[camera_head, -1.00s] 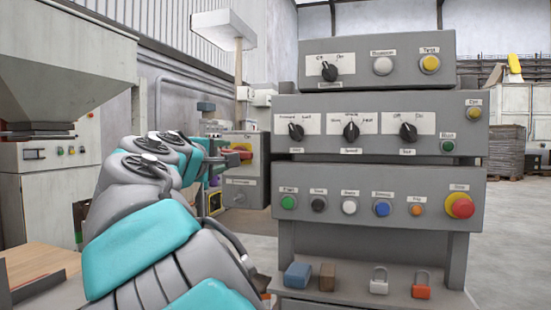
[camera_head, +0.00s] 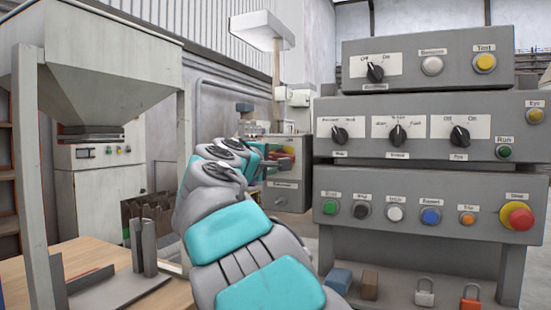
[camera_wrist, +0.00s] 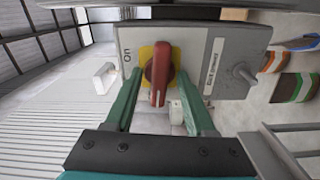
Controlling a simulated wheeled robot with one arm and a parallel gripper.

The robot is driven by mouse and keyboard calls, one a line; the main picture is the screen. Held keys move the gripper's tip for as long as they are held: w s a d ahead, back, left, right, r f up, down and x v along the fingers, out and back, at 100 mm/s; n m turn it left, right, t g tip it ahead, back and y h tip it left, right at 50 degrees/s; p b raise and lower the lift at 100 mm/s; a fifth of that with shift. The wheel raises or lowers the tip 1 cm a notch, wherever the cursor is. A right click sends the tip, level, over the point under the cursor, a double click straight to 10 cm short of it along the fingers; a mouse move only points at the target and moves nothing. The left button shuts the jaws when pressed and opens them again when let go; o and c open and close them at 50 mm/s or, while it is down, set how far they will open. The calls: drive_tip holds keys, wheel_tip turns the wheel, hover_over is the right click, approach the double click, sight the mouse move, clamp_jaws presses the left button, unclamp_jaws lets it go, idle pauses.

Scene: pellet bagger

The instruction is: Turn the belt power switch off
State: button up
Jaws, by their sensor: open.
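The switch has a red handle (camera_wrist: 160,75) on a yellow plate, fixed to a grey box (camera_wrist: 232,75). In the wrist view its long side runs up and down the picture. A sideways "On" label lies left of the plate and a longer white label, hard to read, lies to its right. My gripper (camera_wrist: 159,82) is open, with one green finger on each side of the handle. I cannot tell whether they touch it. In the head view my gripper (camera_head: 268,161) reaches the grey box (camera_head: 291,187), and the switch is mostly hidden behind it.
A large control panel (camera_head: 415,185) with knobs and coloured buttons stands close at the right. Padlocks and small blocks lie on its lower shelf (camera_head: 395,301). A hopper (camera_head: 85,85) and a wooden table (camera_head: 95,260) are at the left.

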drive_tip(key=shift+c, duration=0.2)
clamp_jaws()
drive_tip(key=shift+r+n+p, duration=0.2)
drive_tip(key=shift+n+p, duration=0.1)
drive_tip(key=shift+p, duration=0.3)
drive_tip(key=shift+f+n, duration=0.25)
drive_tip(key=shift+n, duration=0.05)
drive_tip(key=shift+o, duration=0.2)
unclamp_jaws()
